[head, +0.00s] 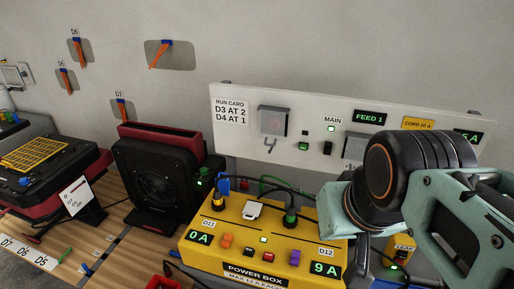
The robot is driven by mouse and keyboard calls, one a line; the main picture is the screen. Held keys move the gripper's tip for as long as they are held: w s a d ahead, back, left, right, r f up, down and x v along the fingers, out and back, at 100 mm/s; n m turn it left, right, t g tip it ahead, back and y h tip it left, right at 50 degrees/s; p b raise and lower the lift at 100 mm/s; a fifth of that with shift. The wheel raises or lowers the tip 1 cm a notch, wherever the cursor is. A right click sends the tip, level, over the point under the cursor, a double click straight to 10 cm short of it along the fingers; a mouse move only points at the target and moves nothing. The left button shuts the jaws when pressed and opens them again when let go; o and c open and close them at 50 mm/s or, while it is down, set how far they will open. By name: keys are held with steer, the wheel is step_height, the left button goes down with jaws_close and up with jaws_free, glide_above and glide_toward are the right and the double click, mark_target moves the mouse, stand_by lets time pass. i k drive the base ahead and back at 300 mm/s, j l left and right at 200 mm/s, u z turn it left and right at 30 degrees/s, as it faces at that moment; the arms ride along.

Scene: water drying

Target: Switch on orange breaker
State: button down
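The orange breaker (227,240) is a small switch on the front slope of the yellow power box (200,251), under the D11 label. The 0 A display (201,238) is to its left. A purple switch (295,257) sits to the right under D12, beside the 9 A display (325,268). A small green light (263,240) glows between the two switches. My teal and black arm reaches in from the right, over the right end of the box. My gripper's fingertips do not show, and nothing covers the orange breaker.
Cables and plugs rise from the box top, around a white tag (252,210). A black fan unit (152,183) stands to the left. A white panel (350,125) with MAIN switches is behind. A red bin (167,284) sits at the front. Wooden table shows left of the box.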

mark_target(226, 243)
steer(key=k+j+u, duration=0.45)
steer(key=i+l+u, duration=0.1)
steer(key=l+u, duration=0.3)
steer(key=l, duration=0.3)
